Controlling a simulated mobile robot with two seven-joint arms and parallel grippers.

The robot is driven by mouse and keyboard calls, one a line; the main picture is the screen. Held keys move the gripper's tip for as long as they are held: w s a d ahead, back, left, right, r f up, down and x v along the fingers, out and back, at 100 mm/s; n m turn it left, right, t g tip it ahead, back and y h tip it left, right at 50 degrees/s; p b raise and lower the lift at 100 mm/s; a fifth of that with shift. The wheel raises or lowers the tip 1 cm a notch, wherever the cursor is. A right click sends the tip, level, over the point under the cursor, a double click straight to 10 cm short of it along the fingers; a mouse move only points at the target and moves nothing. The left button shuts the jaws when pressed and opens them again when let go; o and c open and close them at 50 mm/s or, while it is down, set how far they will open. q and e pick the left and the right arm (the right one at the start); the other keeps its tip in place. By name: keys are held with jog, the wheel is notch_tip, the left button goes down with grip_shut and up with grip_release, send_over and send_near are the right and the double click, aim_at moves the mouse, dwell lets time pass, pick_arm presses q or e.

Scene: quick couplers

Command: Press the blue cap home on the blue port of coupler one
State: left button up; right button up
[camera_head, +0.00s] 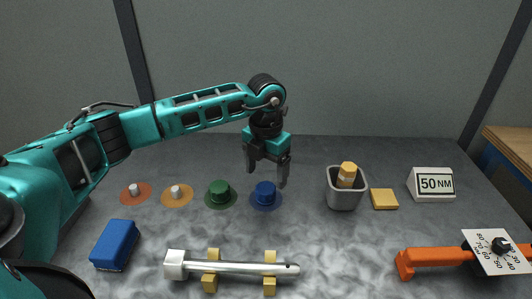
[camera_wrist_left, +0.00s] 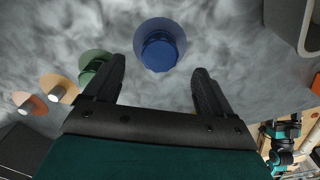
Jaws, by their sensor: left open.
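The blue cap (camera_head: 265,190) sits upright over the blue disc-shaped port (camera_head: 254,206) at the right end of a row of ports. The blue cap (camera_wrist_left: 160,52) also shows in the left wrist view, just beyond the fingertips. The post under it is hidden, and I cannot tell how far down the cap sits. My left gripper (camera_head: 267,177) points down, open and empty, at the blue cap, with its fingers apart from it. Both fingers (camera_wrist_left: 158,75) show in the left wrist view. My right gripper is not in view.
A green cap (camera_head: 220,191) sits left of the blue one, then two bare white posts on orange discs. A grey bin (camera_head: 346,201) stands to the right, beside a yellow block (camera_head: 384,199). In front lie a blue block (camera_head: 115,244), a metal rod (camera_head: 240,268) and an orange-handled tool (camera_head: 435,257).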

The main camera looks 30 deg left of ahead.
aim_at(266, 187)
pick_arm(q)
notch_tip(266, 187, down, 5)
jog(key=shift+r, duration=0.15)
jog(key=shift+f, duration=0.8)
jog(key=c, duration=1.3)
jog(key=shift+o, duration=0.2)
jog(key=shift+r, duration=0.2)
jog(key=shift+r+p, duration=1.5)
jog(key=shift+r, duration=0.4)
